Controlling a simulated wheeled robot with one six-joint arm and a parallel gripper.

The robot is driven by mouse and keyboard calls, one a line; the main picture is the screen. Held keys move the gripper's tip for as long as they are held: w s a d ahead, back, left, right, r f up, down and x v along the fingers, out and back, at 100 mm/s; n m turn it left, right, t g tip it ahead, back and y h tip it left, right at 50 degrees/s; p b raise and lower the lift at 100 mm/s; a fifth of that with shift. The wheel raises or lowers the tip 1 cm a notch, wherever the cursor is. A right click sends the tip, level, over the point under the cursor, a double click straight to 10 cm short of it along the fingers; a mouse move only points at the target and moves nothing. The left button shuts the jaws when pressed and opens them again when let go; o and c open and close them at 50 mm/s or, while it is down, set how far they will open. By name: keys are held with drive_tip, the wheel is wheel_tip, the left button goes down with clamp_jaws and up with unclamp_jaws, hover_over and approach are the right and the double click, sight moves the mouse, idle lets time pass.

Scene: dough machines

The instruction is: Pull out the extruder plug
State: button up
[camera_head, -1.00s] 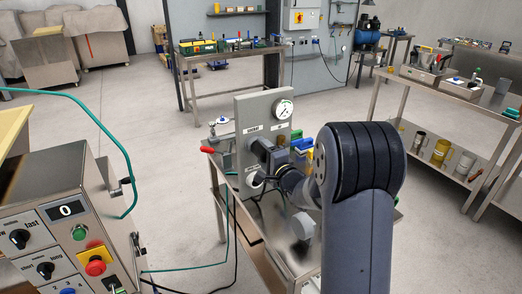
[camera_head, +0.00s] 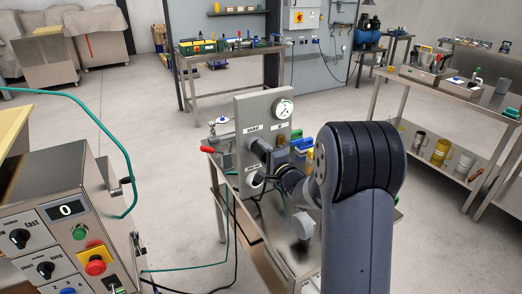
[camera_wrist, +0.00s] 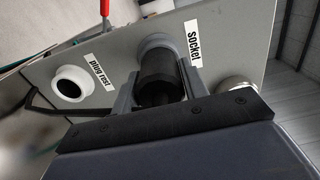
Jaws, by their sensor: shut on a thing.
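The black extruder plug (camera_wrist: 158,75) is between the two fingers of my gripper (camera_wrist: 158,92) in the wrist view. My gripper is shut on it. The plug's far end meets the grey round socket (camera_wrist: 156,42) on the upright panel, beside the label "socket". I cannot tell how deep it sits. A white ring, the plug rest (camera_wrist: 71,84), is empty on the same panel to the left. In the head view the panel (camera_head: 250,108) stands on a small steel table, and my arm covers most of the gripper and the plug.
A pressure gauge (camera_head: 284,108) sits at the panel's top right. A red-handled lever (camera_head: 208,149) sticks out to its left. Green and black cables hang near the table. A control box (camera_head: 62,225) stands at the near left. Open floor lies behind.

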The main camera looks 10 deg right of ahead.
drive_tip(key=shift+c, duration=0.7)
drive_tip(key=shift+s+d, duration=0.1)
drive_tip(key=shift+s, duration=0.15)
drive_tip(key=shift+s, duration=0.1)
drive_tip(key=shift+v, duration=1.25)
drive_tip(key=v, duration=0.6)
drive_tip(key=shift+s, duration=0.15)
drive_tip(key=shift+d, duration=0.1)
